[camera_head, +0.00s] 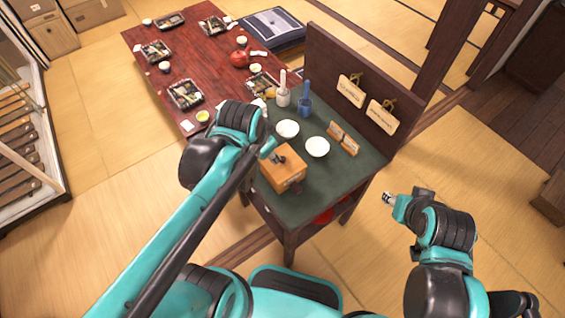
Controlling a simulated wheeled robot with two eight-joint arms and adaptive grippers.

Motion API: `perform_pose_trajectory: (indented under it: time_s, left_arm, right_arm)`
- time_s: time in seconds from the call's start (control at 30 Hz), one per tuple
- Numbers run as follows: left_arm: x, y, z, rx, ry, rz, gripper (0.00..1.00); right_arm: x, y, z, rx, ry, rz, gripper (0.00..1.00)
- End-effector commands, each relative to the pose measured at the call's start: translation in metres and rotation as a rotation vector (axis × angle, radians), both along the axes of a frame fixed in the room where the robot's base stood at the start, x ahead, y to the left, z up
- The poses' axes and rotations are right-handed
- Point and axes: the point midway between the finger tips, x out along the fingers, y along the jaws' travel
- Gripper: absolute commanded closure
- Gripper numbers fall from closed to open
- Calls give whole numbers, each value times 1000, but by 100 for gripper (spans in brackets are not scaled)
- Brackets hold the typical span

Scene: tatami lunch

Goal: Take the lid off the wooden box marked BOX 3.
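A wooden box (285,179) stands on the dark green top of a small table, near its front left edge. Its lid looks closed, and a dark mark on its front is too small to read. My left gripper (277,157) reaches in from the left, right over the lid, with dark parts at the top of the box. I cannot tell whether it touches the lid or a knob, nor whether it is open or shut. My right gripper (389,199) is off the table's right side, over the floor, with nothing visible in it; its opening is too small to judge.
Two white bowls (317,147) stand behind the box. A small wooden stand (343,139) is at the right, and white and blue holders (305,106) are at the back. A dark panel (365,85) with hanging tags borders the table. A low red table (185,60) holds several meals.

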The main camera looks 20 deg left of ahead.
Motion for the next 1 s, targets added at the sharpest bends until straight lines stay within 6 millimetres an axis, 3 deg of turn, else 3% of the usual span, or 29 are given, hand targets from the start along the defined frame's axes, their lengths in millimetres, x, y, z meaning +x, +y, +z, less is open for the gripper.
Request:
perform_pose_trajectory:
  time_s: [0.03,0.2,0.4,0.6,1.0]
  left_arm:
    - [15,-3,0,34,40,-86,57]
    - [51,-11,-20,134,181,-414,57]
    - [83,-19,-55,190,311,-750,57]
    - [95,-23,-78,202,368,-921,57]
    - [95,-21,-118,204,374,-941,57]
  right_arm:
    - [0,0,5,0,0,0,60]
    - [0,0,13,0,0,0,60]
    - [0,0,20,0,0,0,60]
    - [0,0,23,0,0,0,60]
    - [0,0,8,0,0,0,60]
